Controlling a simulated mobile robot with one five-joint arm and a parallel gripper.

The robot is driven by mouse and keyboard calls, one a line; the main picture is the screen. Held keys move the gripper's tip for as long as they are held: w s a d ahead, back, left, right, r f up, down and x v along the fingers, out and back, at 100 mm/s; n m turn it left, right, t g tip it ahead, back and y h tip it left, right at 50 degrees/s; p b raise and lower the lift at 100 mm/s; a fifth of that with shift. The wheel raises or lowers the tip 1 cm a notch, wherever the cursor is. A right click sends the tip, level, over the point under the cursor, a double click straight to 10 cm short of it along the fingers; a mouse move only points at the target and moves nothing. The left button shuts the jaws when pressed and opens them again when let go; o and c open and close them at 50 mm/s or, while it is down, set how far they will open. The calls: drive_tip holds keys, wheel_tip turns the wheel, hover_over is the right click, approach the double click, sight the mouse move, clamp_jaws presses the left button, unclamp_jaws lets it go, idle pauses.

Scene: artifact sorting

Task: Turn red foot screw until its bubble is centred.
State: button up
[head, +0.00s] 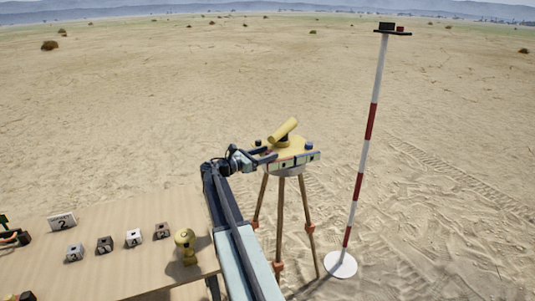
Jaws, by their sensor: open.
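A yellow levelling instrument (297,148) with a tilted yellow telescope (283,130) stands on a tripod (281,205) right of the table. I cannot make out the red foot screw; my gripper covers that corner. A pale strip with dark marks runs along the plate's front edge, but no bubble can be read at this size.
A wooden table (110,265) at lower left holds several small marked blocks (105,244), a question-mark sign (62,221) and a yellow figure (185,246). A red-and-white pole (365,150) on a white base stands right of the tripod. Open sand lies beyond.

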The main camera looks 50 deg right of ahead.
drive_tip(key=w+a, duration=0.1)
drive_tip(key=a, duration=0.5)
drive_tip(key=shift+w+a, duration=0.15)
drive_tip(key=shift+a, duration=0.1)
